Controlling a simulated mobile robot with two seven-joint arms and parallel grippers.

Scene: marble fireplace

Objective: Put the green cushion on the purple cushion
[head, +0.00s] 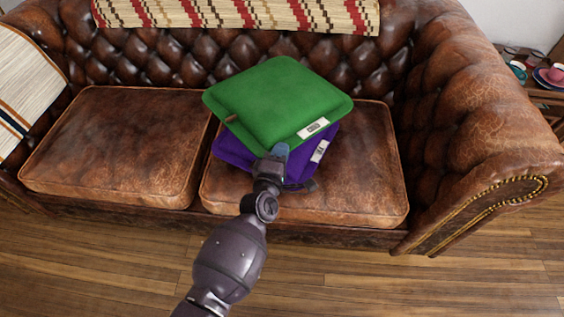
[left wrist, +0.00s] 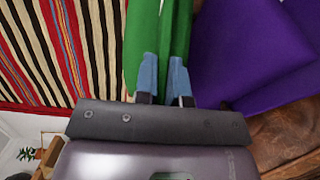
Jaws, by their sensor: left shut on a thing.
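The green cushion (head: 275,100) is over the purple cushion (head: 236,152) on the right seat of the brown leather sofa. It covers most of the purple one, and I cannot tell whether they touch everywhere. My left gripper (head: 280,150) is at the green cushion's front edge. In the left wrist view, the blue fingertips of my left gripper (left wrist: 163,78) are closed on the edge of the green cushion (left wrist: 140,40). The purple cushion (left wrist: 240,50) shows to the right there. My right gripper is in neither view.
The left seat (head: 120,145) of the sofa is bare. Striped throws hang over the backrest (head: 240,14) and the left arm (head: 22,85). A rolled right armrest (head: 475,120) borders the seat.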

